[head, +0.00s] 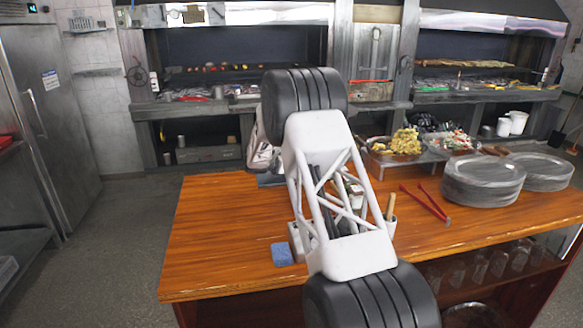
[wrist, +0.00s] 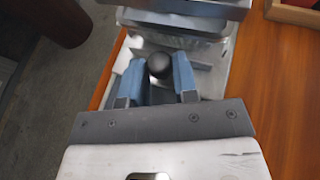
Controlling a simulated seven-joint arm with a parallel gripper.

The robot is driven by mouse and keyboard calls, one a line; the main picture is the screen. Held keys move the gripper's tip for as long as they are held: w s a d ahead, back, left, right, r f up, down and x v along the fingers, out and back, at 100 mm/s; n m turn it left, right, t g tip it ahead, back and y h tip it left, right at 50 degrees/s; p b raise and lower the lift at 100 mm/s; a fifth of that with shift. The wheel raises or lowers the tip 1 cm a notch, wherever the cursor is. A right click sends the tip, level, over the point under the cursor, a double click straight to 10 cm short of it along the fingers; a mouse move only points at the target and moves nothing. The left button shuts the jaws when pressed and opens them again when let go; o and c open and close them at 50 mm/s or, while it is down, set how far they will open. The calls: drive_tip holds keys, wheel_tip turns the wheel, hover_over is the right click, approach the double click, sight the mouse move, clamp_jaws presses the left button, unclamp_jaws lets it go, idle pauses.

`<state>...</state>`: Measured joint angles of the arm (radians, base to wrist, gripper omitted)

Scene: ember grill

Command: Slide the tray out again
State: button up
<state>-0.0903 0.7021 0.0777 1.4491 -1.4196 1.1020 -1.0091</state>
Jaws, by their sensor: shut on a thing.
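In the wrist view my gripper (wrist: 159,80) has its two blue fingers on either side of a dark round knob (wrist: 159,65) and is shut on it. Around and beyond the knob is a pale metal tray (wrist: 222,75) with raised walls, at the left edge of the wooden counter. A grey metal body (wrist: 180,22) stands over its far part and hides what lies there. In the head view my own arm hides most of the gripper, the knob and the tray.
The wooden counter (head: 215,225) has a blue sponge (head: 282,254), red tongs (head: 428,203), stacked plates (head: 482,180) and a food tray (head: 400,145). Its left part is mostly bare. A brown wooden box edge (wrist: 295,12) shows at the wrist view's top right. Grills line the back wall.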

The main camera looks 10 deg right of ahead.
drive_tip(key=shift+a, duration=0.1)
clamp_jaws()
drive_tip(key=a, duration=1.5)
drive_tip(key=o, duration=0.9)
unclamp_jaws()
drive_tip(key=shift+o, duration=0.2)
drive_tip(key=shift+a, duration=0.1)
drive_tip(key=shift+v, duration=3.8)
drive_tip(key=shift+r, duration=0.1)
